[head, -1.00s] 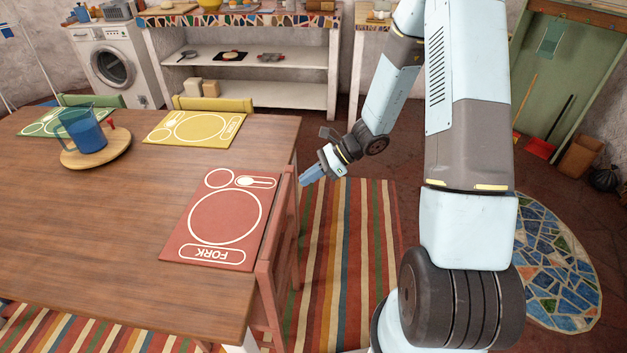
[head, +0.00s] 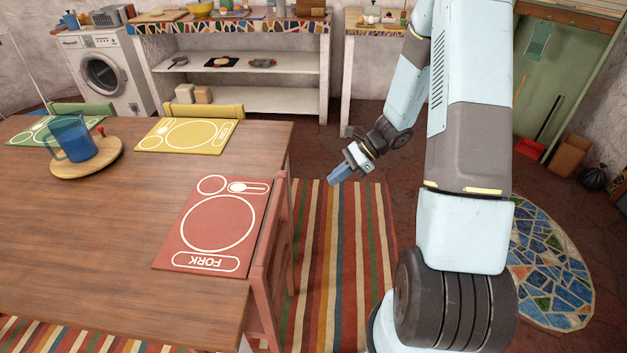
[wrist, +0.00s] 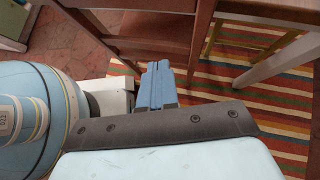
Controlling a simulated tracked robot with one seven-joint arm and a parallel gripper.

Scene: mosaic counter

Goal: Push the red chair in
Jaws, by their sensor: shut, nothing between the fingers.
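The red chair (head: 259,287) stands at the right side of the wooden table (head: 90,235), upright. Its back runs close along the table edge beside the red placemat (head: 217,222). The table hides most of its seat. My gripper (head: 333,178) is to the right of the chair's far end, apart from it, over the striped rug. In the wrist view my gripper's blue fingers (wrist: 157,85) are shut and empty. Reddish-brown chair wood (wrist: 200,35) shows beyond them there, with a visible gap in the picture.
The striped rug (head: 345,260) is clear between the chair and my base. A yellow chair (head: 205,110) and a green chair (head: 80,108) stand at the table's far side. A blue pitcher (head: 72,140) is on a round board. A shelf counter (head: 240,70) is behind.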

